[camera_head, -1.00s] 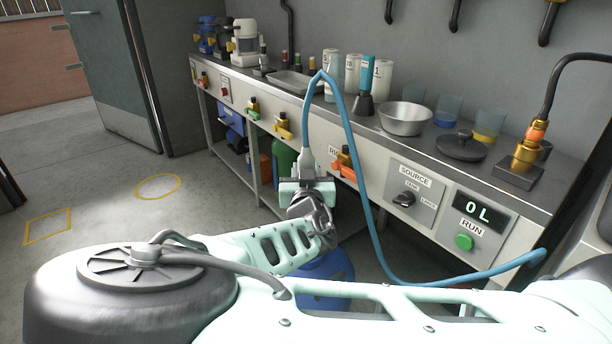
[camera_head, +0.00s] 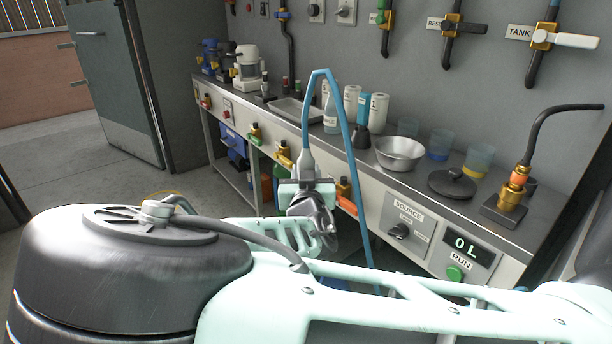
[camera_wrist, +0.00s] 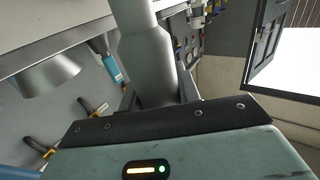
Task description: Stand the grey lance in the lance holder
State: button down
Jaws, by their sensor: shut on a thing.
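The grey lance (camera_head: 308,161) is in my gripper (camera_head: 307,188), its narrow end upward, with a blue hose (camera_head: 350,140) arching up from it and down in front of the counter. In the wrist view the lance (camera_wrist: 149,62) runs up from between my jaws, and its far end is cut off. My gripper is shut on it in front of the counter's front edge. A dark flared stand (camera_head: 361,138) with a blue cylinder in it stands on the counter behind. I cannot tell whether this is the lance holder.
The counter (camera_head: 335,160) carries a metal bowl (camera_head: 399,154), a dark lid (camera_head: 452,184), several cups and white bottles, and a brass fitting with a black hose (camera_head: 513,190) at right. Valve handles stick out from its front panel. Open floor lies at left.

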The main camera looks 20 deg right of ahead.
notch_tip(320, 180, up, 22)
jog(key=p, duration=1.7)
